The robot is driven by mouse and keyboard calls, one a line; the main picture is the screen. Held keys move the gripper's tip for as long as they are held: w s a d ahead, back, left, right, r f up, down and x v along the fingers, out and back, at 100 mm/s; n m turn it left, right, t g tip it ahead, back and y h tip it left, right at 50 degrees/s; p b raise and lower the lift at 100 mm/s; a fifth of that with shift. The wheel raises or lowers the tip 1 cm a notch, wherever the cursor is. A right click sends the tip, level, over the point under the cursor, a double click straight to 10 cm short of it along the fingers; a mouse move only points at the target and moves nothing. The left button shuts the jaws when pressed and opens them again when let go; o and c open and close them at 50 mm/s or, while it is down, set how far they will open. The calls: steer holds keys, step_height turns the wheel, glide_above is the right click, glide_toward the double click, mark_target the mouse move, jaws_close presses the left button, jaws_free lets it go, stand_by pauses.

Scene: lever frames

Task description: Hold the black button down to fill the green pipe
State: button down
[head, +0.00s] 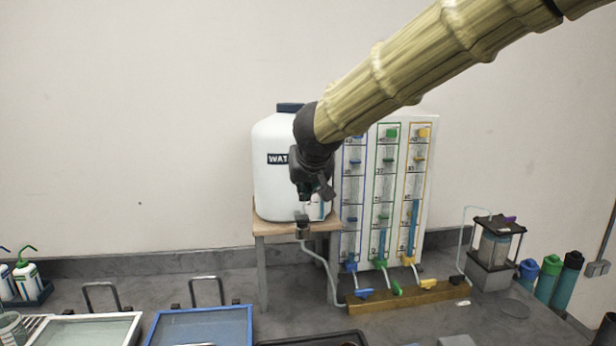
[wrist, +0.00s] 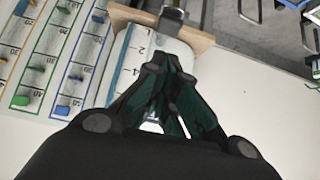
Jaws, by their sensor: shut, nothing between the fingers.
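A white tank labelled "WAT..." (head: 275,185) stands on a wooden stand. A dark tap piece (head: 302,222) sits at its foot, and it also shows in the wrist view (wrist: 172,14); I cannot tell whether this is the black button. The green pipe (head: 384,210) is the middle column on a white panel, with blue water in its lower part and a green marker above. A green valve (head: 397,288) is below it. My gripper (head: 312,192) is shut and empty in front of the tank, above the tap. It also shows in the wrist view (wrist: 165,72).
Blue (head: 352,205) and yellow (head: 415,190) columns flank the green pipe, with blue (head: 364,294) and yellow (head: 428,284) valves below. A lidded container (head: 494,245) stands right. A blue-framed tray (head: 200,326) and a white-framed tray (head: 95,328) lie front left.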

steer(key=shift+b+v, duration=0.6)
steer(key=shift+v, duration=2.35)
steer(key=shift+w+r, duration=0.1)
